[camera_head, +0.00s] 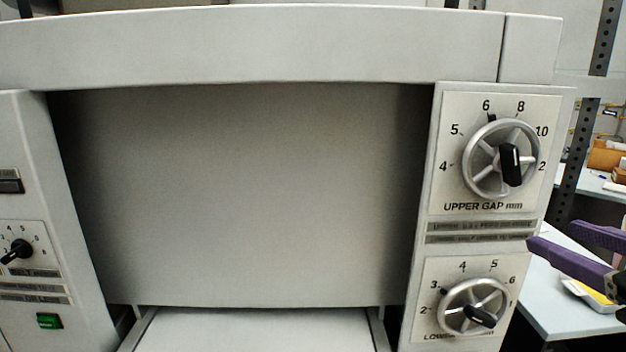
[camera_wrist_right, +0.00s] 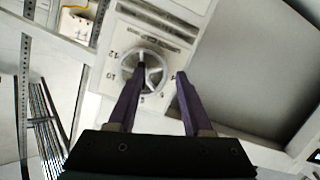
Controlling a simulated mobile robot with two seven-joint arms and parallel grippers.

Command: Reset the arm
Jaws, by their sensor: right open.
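The sheeter's upper gap dial (camera_head: 501,159) is a silver spoked handwheel with a black knob and numbers around it, on the right panel. The lower gap dial (camera_head: 473,307) is a similar wheel below it. My right gripper (camera_head: 553,236) has purple fingers, open and empty, at the right edge of the head view, beside the panel. In the right wrist view its spread fingers (camera_wrist_right: 160,73) point toward the upper dial (camera_wrist_right: 153,75), and one finger overlaps the wheel. The head view shows the tips apart from both dials. My left gripper is not in view.
The sheeter's wide grey front cover (camera_head: 240,190) fills the middle, with a pale bed (camera_head: 260,332) below. A left panel has a small knob (camera_head: 18,252) and green switch (camera_head: 49,321). A table (camera_head: 560,300) with a yellow-and-white item and a perforated metal post (camera_head: 590,110) stand at right.

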